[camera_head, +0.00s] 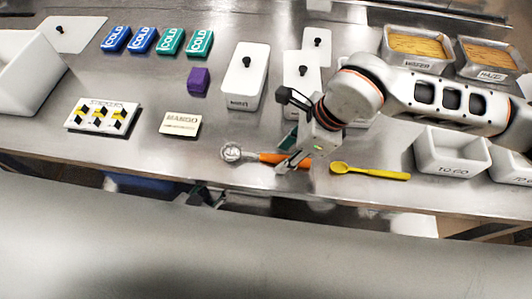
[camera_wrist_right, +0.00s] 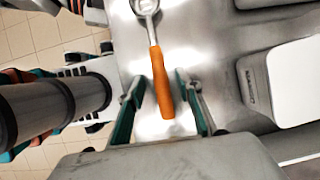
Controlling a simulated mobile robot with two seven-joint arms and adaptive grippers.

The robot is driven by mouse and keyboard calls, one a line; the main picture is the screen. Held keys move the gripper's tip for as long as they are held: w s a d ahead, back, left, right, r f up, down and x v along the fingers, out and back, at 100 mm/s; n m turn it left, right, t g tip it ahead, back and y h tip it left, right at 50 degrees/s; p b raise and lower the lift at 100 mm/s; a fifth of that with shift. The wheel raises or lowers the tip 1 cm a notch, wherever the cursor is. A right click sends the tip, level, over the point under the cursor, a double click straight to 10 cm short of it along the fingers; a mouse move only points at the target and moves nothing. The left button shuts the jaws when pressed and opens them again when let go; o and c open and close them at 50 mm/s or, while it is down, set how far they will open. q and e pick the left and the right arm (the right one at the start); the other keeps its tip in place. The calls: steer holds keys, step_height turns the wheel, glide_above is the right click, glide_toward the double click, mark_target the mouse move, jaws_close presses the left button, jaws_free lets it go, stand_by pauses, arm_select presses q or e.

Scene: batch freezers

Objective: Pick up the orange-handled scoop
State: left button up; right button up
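The orange-handled scoop (camera_head: 268,157) lies on the steel counter near its front edge, its round metal bowl to the left. My right gripper (camera_head: 292,160) is over the handle's right part and hides some of it. In the right wrist view the gripper (camera_wrist_right: 163,108) is open, with teal-padded fingers on either side of the orange handle (camera_wrist_right: 160,82). Neither finger clearly touches it. I cannot tell how far above the counter the fingertips are. What appears to be my left gripper (camera_head: 207,197) shows dark and small below the counter's front edge; its opening is unclear.
A yellow spoon (camera_head: 370,172) lies just right of the scoop. A MANGO card (camera_head: 181,125) lies to the left. White lidded tubs (camera_head: 246,82) stand behind, and a white TO GO bin (camera_head: 451,158) stands at right. The counter's front edge is close to the scoop.

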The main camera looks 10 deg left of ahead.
steer(key=shift+a+f, duration=0.15)
steer(key=shift+f, duration=0.25)
steer(key=shift+f, duration=0.1)
stand_by(0.3)
jaws_close()
